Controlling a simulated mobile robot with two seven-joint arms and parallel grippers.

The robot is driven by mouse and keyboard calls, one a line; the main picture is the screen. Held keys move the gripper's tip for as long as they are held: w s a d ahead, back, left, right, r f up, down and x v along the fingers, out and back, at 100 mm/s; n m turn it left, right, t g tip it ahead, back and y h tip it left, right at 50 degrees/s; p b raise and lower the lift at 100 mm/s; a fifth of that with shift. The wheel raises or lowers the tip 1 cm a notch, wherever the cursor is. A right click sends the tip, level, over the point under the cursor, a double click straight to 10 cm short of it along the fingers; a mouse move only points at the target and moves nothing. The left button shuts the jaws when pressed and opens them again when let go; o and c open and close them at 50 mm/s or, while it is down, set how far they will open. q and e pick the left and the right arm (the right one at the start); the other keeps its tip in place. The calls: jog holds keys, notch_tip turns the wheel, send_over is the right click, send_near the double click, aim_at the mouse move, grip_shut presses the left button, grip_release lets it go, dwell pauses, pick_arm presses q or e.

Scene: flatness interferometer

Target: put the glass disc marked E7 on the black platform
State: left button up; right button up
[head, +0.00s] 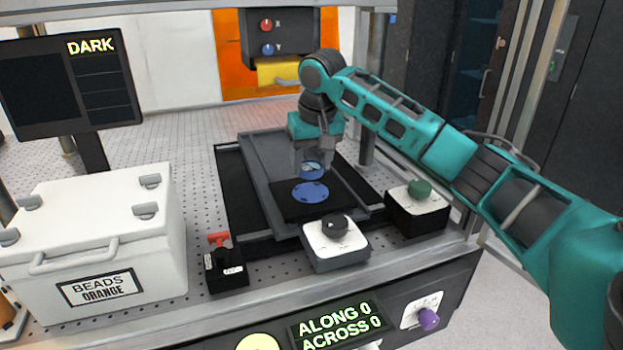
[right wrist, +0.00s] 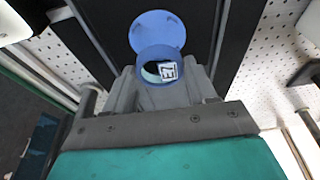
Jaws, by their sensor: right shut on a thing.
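The glass disc marked E7 (right wrist: 155,73) has a blue rim and a white label reading E7, and it sits between the fingers of my right gripper (right wrist: 163,85) in the right wrist view. In the head view the right gripper (head: 312,164) is shut on the disc (head: 312,171), pointing down. The black platform (head: 340,197) lies just in front of and below it, with a flat blue round patch (head: 310,193) on top. That patch also shows in the right wrist view (right wrist: 157,28), beyond the disc. The disc appears above the platform, but the exact gap is unclear. My left gripper is out of view.
A white box labelled BEADS ORANGE (head: 110,235) stands at left, with a small black block with a red lever (head: 226,268) beside it. Two knob boxes stand in front: black knob (head: 334,226), green knob (head: 419,189). A dark screen (head: 65,85) reads DARK.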

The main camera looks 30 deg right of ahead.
aim_at(313, 169)
jog(key=shift+f, duration=2.25)
jog(key=o, duration=1.1)
jog(key=shift+f, duration=0.1)
jog(key=shift+c, duration=0.2)
jog(key=v, duration=1.2)
